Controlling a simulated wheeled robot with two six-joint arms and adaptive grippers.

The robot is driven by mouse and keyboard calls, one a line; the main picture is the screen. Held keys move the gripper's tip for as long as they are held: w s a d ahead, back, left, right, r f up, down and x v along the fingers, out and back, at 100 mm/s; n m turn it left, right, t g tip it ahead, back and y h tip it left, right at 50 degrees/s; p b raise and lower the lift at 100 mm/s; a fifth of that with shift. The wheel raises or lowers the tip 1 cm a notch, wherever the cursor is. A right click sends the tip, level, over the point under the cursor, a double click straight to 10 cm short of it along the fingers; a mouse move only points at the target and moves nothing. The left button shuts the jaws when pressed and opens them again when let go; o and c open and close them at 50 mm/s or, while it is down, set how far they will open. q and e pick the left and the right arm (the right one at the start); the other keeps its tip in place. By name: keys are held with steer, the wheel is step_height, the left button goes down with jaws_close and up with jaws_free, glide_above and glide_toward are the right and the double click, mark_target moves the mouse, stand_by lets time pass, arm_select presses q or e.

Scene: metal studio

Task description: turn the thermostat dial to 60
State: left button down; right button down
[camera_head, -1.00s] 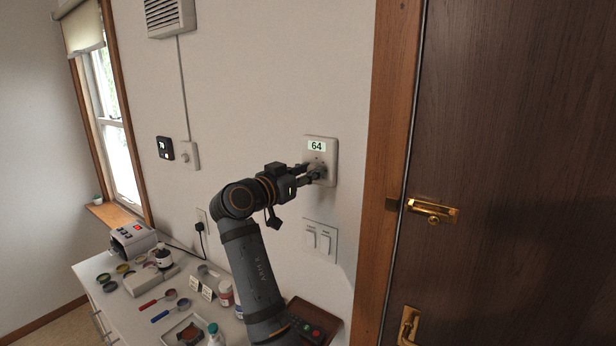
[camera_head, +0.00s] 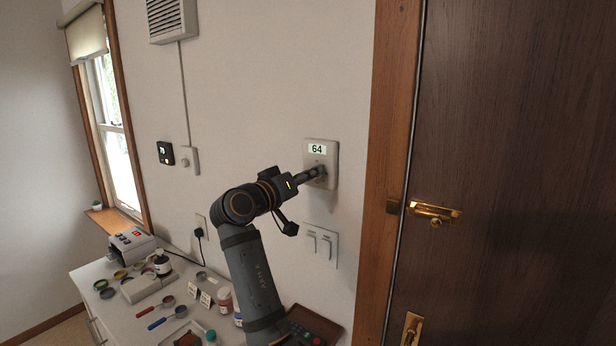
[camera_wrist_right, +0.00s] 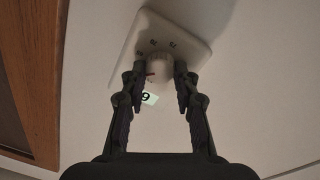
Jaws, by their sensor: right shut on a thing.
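The thermostat (camera_head: 331,179) is a pale plate on the wall with a small lit display (camera_head: 317,149) that reads 64. Its dial (camera_wrist_right: 159,68) is a pale round knob, seen between the fingers in the right wrist view, with small dark marks on the plate around it. My right gripper (camera_head: 318,173) is shut on the dial, with a finger on each side of it. In the right wrist view the gripper (camera_wrist_right: 158,84) looks rolled relative to the plate, and part of the display is hidden. My left gripper is not in view.
A double light switch (camera_head: 320,244) is below the thermostat. The wooden door frame (camera_head: 383,150) and door with a brass latch (camera_head: 434,212) stand to the right. A cluttered white counter (camera_head: 95,300) lies below left. A dark wall device (camera_head: 165,153) is left.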

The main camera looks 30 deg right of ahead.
steer(key=shift+r, duration=0.1)
steer(key=c, duration=1)
jaws_free()
steer(key=shift+a, duration=0.1)
step_height(320, 180, up, 10)
steer(key=shift+f, duration=0.1)
